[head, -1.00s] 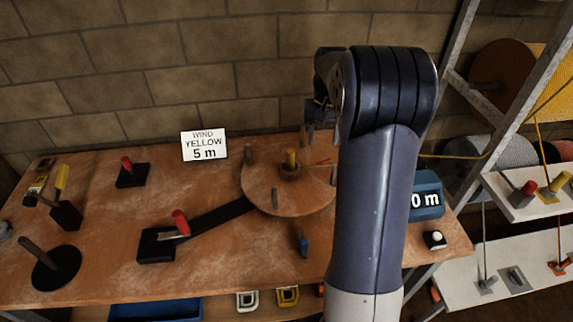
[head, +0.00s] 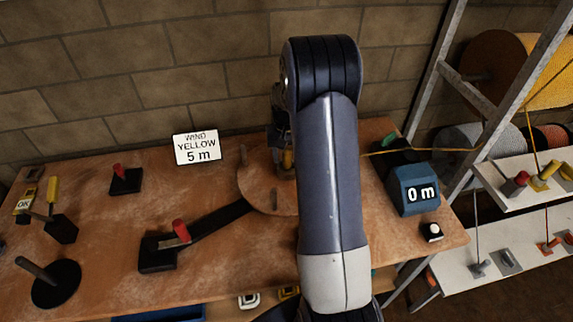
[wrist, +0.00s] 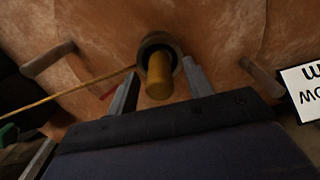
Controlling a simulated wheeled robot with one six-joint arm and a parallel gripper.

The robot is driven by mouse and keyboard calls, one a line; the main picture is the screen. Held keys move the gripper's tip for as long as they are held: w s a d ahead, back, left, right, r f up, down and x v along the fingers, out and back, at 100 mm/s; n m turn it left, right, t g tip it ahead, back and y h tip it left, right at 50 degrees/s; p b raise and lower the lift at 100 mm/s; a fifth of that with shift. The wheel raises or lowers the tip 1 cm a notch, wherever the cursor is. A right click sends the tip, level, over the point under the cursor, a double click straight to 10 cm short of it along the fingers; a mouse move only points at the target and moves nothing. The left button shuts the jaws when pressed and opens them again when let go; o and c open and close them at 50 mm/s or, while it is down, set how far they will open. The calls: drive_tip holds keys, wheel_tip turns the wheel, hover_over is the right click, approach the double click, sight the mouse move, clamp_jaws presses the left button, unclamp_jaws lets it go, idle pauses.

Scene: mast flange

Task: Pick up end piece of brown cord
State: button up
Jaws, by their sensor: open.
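I cannot make out a brown cord in these frames. A yellow cord (wrist: 75,94) runs in the wrist view to a grey hub (wrist: 168,44) on the round winding disc; it also shows in the head view (head: 430,153). A yellow cylindrical end piece (wrist: 158,80) stands in the hub; a little of it shows beside my arm in the head view (head: 287,158). My gripper (wrist: 160,85) is open, with a finger on either side of the yellow piece. I cannot tell whether either finger touches it. My arm hides much of the disc (head: 257,190) in the head view.
Pegs (wrist: 48,59) stand on the disc around the hub. A sign (head: 197,147) reads WIND YELLOW 5 m. A blue counter (head: 413,190) shows 0 m. A red-handled lever (head: 180,231) lies to the left. Spools and a shelf with coloured pieces (head: 543,175) are at right.

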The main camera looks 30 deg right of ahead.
clamp_jaws()
idle(0.4)
drive_tip(key=shift+r, duration=0.1)
